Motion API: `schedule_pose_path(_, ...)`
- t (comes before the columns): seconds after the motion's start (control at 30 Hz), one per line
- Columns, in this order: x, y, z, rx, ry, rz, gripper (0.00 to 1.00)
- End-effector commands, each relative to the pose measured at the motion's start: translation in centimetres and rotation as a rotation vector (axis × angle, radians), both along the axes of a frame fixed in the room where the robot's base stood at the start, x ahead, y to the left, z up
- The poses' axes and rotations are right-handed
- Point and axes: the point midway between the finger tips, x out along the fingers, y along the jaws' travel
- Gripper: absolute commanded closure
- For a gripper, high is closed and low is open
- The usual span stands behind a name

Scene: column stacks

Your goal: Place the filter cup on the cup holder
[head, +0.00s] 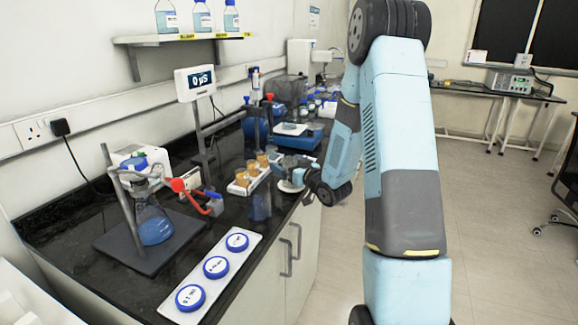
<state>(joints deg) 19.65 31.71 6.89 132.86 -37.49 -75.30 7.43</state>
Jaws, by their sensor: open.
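I cannot tell for sure which thing is the filter cup. Candidates are the amber cups (242,178) standing in a white rack (237,190) on the black bench. A glass flask (154,226) with blue liquid stands on a dark stand base, with a blue-topped piece (136,164) above it. The cup holder is not clearly identifiable; a white round piece (290,187) lies below my gripper. My gripper (287,166) is open, just right of the rack, over the bench's front edge. It is small and dark, so whether it touches anything is unclear.
A white tray (245,258) with three blue round lids lies at the front of the bench. A red-and-blue clamp (190,187) juts right from the flask stand. A display (195,82) stands on a post behind. Bottles sit on the wall shelf (180,38).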

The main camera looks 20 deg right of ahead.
Motion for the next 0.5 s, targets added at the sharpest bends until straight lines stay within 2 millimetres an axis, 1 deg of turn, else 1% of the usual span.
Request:
schedule_pose_path(0.07, 0.0, 0.0, 0.2, -0.001, -0.001, 0.000, 0.00)
schedule_pose_path(0.17, -0.9, -0.4, 0.2, 0.000, 0.000, -0.001, 0.00)
schedule_pose_path(0.27, -2.3, -1.0, 0.1, 0.000, 0.001, -0.003, 0.00)
schedule_pose_path(0.5, -6.7, -2.8, 0.1, 0.001, 0.001, -0.003, 0.00)
